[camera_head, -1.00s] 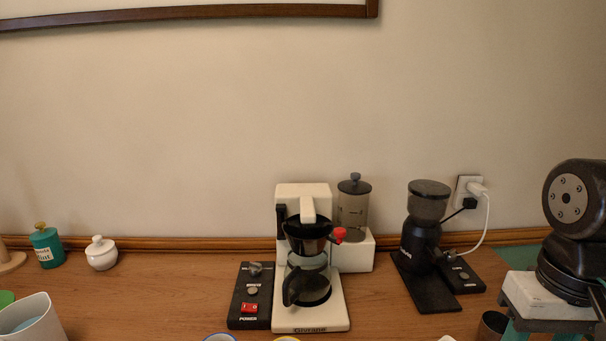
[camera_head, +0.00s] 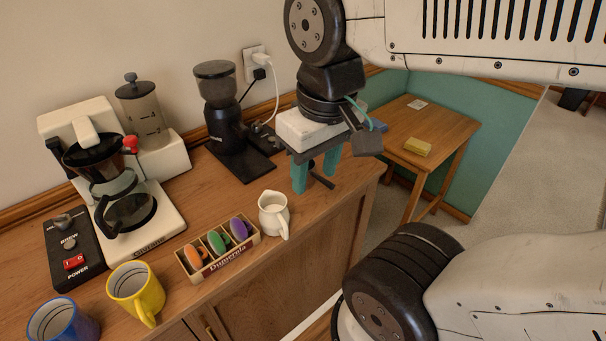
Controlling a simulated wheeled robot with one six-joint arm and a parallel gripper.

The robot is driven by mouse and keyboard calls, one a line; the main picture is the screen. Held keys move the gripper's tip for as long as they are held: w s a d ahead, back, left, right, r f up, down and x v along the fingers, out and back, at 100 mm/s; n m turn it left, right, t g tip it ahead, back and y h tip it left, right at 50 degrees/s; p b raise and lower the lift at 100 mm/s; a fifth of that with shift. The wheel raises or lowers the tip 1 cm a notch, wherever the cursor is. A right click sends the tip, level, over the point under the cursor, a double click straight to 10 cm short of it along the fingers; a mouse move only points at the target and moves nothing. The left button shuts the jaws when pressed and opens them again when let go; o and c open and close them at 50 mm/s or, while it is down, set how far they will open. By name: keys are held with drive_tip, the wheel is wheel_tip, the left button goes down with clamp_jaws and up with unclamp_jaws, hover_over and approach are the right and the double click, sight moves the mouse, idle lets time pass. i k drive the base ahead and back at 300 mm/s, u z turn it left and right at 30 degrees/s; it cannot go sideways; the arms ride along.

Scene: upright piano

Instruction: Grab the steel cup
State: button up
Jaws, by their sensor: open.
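My gripper (camera_head: 315,178) hangs over the right end of the wooden counter (camera_head: 335,205), its two teal fingers pointing down and apart. A small dark shape (camera_head: 320,180) shows between and below the fingers. I cannot tell whether it is part of the steel cup, and no steel cup can be clearly made out now. A cream pitcher (camera_head: 275,215) stands to the left of my gripper, near the counter's front edge.
A black coffee grinder (camera_head: 226,125) stands left of my gripper. A capsule box (camera_head: 217,250), a yellow mug (camera_head: 136,290), a blue mug (camera_head: 63,322) and a white coffee maker (camera_head: 165,220) stand further left. A small table with a yellow sponge (camera_head: 417,147) is beyond the counter's end.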

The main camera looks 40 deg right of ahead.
sight(312, 175)
drive_tip(key=z, duration=2.15)
drive_tip(key=k, duration=1.1)
drive_tip(key=z, duration=0.05)
